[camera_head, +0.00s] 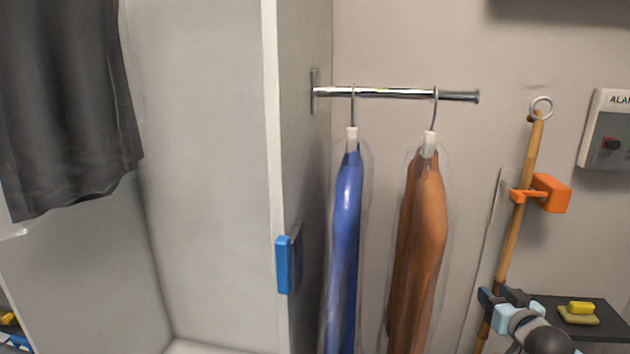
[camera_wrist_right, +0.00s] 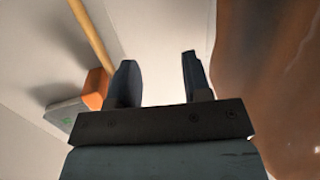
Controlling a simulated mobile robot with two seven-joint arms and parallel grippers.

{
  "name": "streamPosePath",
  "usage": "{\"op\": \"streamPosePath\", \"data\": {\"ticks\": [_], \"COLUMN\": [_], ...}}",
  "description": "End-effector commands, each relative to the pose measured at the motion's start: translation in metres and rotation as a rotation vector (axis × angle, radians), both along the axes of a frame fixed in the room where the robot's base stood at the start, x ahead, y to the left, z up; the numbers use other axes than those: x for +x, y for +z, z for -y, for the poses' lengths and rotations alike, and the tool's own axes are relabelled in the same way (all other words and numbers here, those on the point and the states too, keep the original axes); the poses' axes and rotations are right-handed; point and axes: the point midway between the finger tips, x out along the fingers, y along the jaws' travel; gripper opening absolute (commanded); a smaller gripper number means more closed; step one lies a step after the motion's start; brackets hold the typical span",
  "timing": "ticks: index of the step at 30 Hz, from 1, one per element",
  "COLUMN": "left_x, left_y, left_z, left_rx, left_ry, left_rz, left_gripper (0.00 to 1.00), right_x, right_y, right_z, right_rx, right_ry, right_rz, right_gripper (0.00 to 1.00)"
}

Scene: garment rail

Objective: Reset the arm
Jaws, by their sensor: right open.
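My right gripper (camera_head: 502,292) is at the lower right of the head view, in front of the lower part of a wooden pole. In the right wrist view its two dark fingers (camera_wrist_right: 158,72) stand apart with nothing between them. The brown garment (camera_wrist_right: 268,70) fills the right side of that view, beside the fingers. In the head view the brown garment (camera_head: 427,225) and a blue garment (camera_head: 347,215) hang in clear covers from a metal rail (camera_head: 390,93). My left gripper is not in view.
The wooden pole (camera_head: 520,200) sits in an orange holder (camera_head: 551,193). A dark shelf (camera_head: 603,318) holds yellow items (camera_head: 579,315). A grey alarm box (camera_head: 606,140) is on the wall. At left, a dark garment (camera_head: 65,100) hangs by a pale cabinet with a blue handle (camera_head: 288,262).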

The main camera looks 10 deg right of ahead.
Motion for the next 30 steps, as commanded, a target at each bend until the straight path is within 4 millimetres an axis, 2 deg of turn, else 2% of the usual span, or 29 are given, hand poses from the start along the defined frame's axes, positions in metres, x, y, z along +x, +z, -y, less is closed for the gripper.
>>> {"op": "streamPosePath", "data": {"ticks": [1,3,5,6,9,12,18,22,23,30], "left_x": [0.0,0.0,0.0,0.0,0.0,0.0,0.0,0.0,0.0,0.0], "left_y": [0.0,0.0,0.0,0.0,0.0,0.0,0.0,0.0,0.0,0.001], "left_z": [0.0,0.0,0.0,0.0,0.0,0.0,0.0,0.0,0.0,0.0], "left_rx": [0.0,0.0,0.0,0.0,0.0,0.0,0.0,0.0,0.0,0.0], "left_ry": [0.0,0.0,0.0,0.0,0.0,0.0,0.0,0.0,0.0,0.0], "left_rz": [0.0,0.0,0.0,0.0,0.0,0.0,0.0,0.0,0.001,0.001], "left_gripper": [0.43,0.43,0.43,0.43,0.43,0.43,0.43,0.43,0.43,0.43], "right_x": [-0.019,-0.045,-0.071,-0.089,-0.135,-0.177,-0.248,-0.292,-0.298,-0.292], "right_y": [-0.038,-0.083,-0.118,-0.141,-0.188,-0.222,-0.267,-0.288,-0.29,-0.29], "right_z": [-0.013,-0.03,-0.045,-0.055,-0.077,-0.095,-0.122,-0.138,-0.143,-0.192], "right_rx": [-0.05,-0.118,-0.175,-0.21,-0.288,-0.343,-0.418,-0.456,-0.452,-0.29], "right_ry": [0.036,0.09,0.14,0.175,0.261,0.335,0.457,0.531,0.538,0.467], "right_rz": [-0.065,-0.14,-0.201,-0.239,-0.323,-0.383,-0.472,-0.518,-0.52,-0.492], "right_gripper": [0.45,0.45,0.45,0.45,0.45,0.45,0.45,0.45,0.45,0.45]}}
